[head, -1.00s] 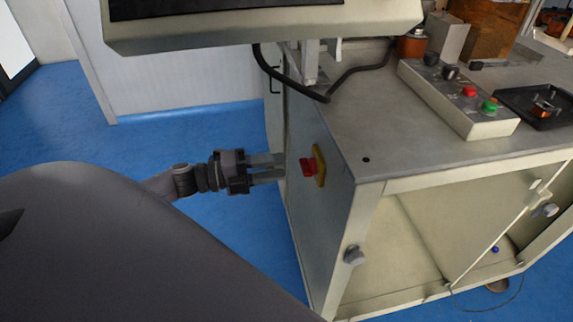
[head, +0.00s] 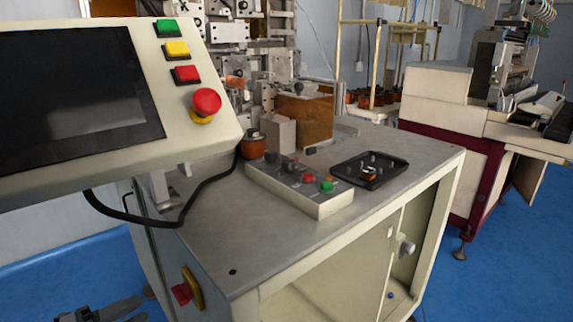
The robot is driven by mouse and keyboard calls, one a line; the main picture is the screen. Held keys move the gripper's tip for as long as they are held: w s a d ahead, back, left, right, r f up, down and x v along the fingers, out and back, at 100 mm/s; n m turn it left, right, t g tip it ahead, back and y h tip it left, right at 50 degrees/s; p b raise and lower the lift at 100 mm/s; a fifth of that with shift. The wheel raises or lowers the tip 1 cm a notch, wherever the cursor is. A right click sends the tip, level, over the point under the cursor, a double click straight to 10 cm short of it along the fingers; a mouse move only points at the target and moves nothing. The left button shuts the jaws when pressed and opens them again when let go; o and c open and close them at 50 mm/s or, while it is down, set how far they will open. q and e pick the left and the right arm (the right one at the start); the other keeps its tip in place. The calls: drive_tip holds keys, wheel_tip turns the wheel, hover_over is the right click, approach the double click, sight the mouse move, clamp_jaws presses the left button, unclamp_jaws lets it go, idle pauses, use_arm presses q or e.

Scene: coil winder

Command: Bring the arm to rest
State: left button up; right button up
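My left gripper (head: 137,308) is at the bottom left edge of the head view, partly cut off. Its two grey fingers are apart with nothing seen between them. The fingertips point toward the side of the machine cabinet, left of the red rotary switch (head: 181,293) on its yellow plate (head: 193,286), and a gap shows between them and the switch. My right gripper is not in view.
The grey worktop (head: 230,235) carries a button box (head: 300,192), a black tray (head: 350,170) and a copper spool (head: 253,147). A control panel with a screen (head: 70,95) overhangs at upper left. A black cable (head: 205,190) hangs below it. Blue floor (head: 45,285) is clear at left.

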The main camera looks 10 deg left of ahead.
use_arm(q)
drive_tip(key=s+d+f+n+g+y+p, duration=0.1)
drive_tip(key=s+d+f+n+y+p, duration=0.1)
drive_tip(key=n, duration=0.5)
drive_tip(key=s+d+f+n+g+y+p, duration=0.1)
drive_tip(key=s+d+f+n+y, duration=0.3)
drive_tip(key=d+n, duration=0.4)
drive_tip(key=s+d+f+n+g+y+p, duration=0.1)
drive_tip(key=s+d+f+n+y+p, duration=0.2)
drive_tip(key=n, duration=0.5)
drive_tip(key=s+d+f+p, duration=0.1)
drive_tip(key=s+d, duration=0.1)
drive_tip(key=s, duration=0.1)
drive_tip(key=shift+s+d+f, duration=0.25)
drive_tip(key=shift+s+d, duration=0.15)
